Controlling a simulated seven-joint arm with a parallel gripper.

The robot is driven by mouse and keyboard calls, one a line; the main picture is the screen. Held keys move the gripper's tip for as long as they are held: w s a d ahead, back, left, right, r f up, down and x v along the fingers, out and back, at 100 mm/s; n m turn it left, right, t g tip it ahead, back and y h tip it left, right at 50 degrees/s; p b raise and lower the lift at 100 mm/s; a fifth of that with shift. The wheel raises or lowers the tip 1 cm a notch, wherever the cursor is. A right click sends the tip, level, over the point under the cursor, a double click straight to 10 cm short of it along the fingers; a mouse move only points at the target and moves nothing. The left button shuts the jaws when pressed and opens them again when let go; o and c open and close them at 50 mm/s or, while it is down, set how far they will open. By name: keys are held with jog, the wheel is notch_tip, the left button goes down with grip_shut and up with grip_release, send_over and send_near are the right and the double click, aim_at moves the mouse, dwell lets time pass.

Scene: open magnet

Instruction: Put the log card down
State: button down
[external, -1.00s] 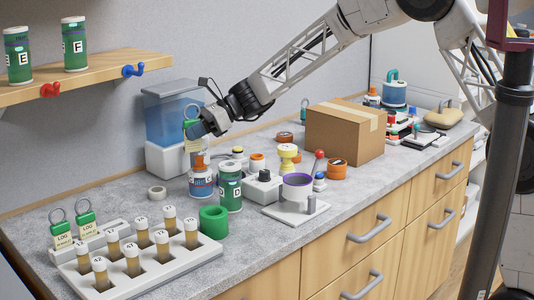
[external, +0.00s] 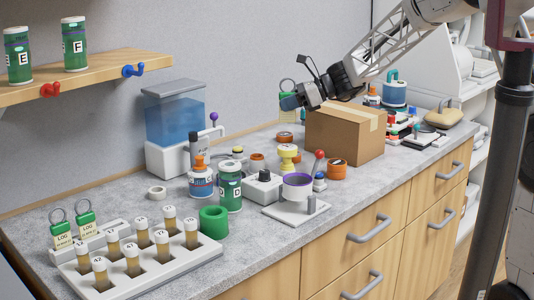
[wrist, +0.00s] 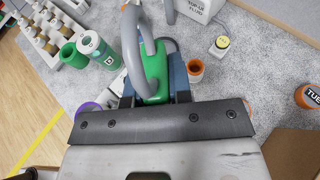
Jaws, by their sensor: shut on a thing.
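My gripper (external: 293,102) is shut on a log card (external: 286,92), seen by its green clip and grey ring, and holds it in the air left of the cardboard box. In the wrist view the green clip (wrist: 154,72) sits between the jaws (wrist: 153,92) with its grey ring beyond; the card's written face is hidden. Two similar log cards, one (external: 61,232) and another (external: 87,224), stand upright at the back left of the white vial rack (external: 195,252).
A cardboard box (external: 345,135) stands just right of and below my gripper.

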jog(key=w+d+r+m+t, duration=0.1)
jog(key=d+m+t, duration=0.1)
jog(key=d, duration=1)
jog(key=w+d+r+m+t+h, duration=0.1)
jog(key=w+d+m+t, duration=0.1)
jog(key=d, duration=1)
jog(key=shift+w+d+m+t, duration=0.25)
jog(key=shift+d+m+t, duration=0.05)
jog(key=shift+t, duration=0.2)
jog(key=shift+w, duration=0.1)
send_over(346, 113)
jog(key=shift+s+f, duration=0.25)
jog(key=shift+f, duration=0.5)
jog(key=shift+f, duration=1.75)
jog(key=shift+f, duration=0.15)
